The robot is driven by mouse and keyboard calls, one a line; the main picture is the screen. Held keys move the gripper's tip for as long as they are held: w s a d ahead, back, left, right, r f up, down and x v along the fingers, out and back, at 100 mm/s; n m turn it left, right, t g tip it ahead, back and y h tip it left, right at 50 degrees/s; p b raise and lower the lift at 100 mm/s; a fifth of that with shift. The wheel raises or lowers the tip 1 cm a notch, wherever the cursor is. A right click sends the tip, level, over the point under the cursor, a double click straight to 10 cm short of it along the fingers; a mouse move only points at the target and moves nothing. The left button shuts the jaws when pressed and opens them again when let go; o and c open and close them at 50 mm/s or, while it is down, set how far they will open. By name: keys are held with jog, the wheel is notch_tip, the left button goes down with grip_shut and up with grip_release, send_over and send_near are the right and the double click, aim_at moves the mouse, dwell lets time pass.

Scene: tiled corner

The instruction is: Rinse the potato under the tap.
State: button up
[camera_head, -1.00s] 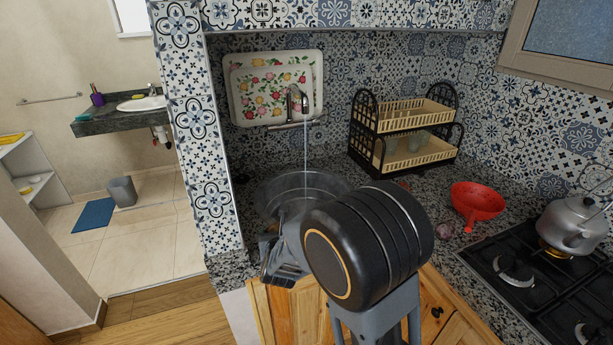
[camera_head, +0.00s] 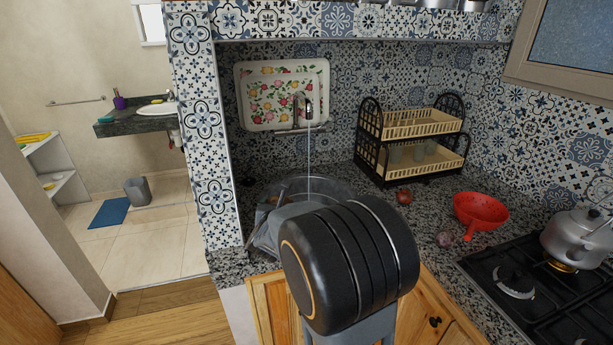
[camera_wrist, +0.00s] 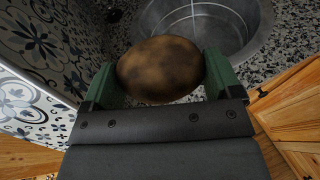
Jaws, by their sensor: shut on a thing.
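A brown potato with dark patches (camera_wrist: 160,68) is held between the two green fingers of my gripper (camera_wrist: 160,75) in the wrist view. In that view it is near the rim of the round metal sink basin (camera_wrist: 257,40), over its near left side. The tap (camera_head: 304,106) is on the tiled wall, and a thin stream of water (camera_head: 309,150) falls from it towards the sink basin (camera_head: 335,186) in the head view. My arm hides the near part of the sink in the head view. My gripper's fingertips and most of the potato are hard to make out there.
A two-tier dish rack (camera_head: 412,140) stands right of the sink. The stove (camera_head: 520,275) with a kettle (camera_head: 577,240) is at right. A tiled wall end (camera_head: 205,130) stands close at left.

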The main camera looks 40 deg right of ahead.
jog(key=s+d+r+m+g+h, duration=0.5)
jog(key=s+d+r+m, duration=0.3)
jog(key=d+r, duration=0.5)
jog(key=shift+s+d+r+g+h, duration=0.15)
jog(key=shift+s+d+g+h, duration=0.25)
jog(key=shift+s+d+h, duration=0.6)
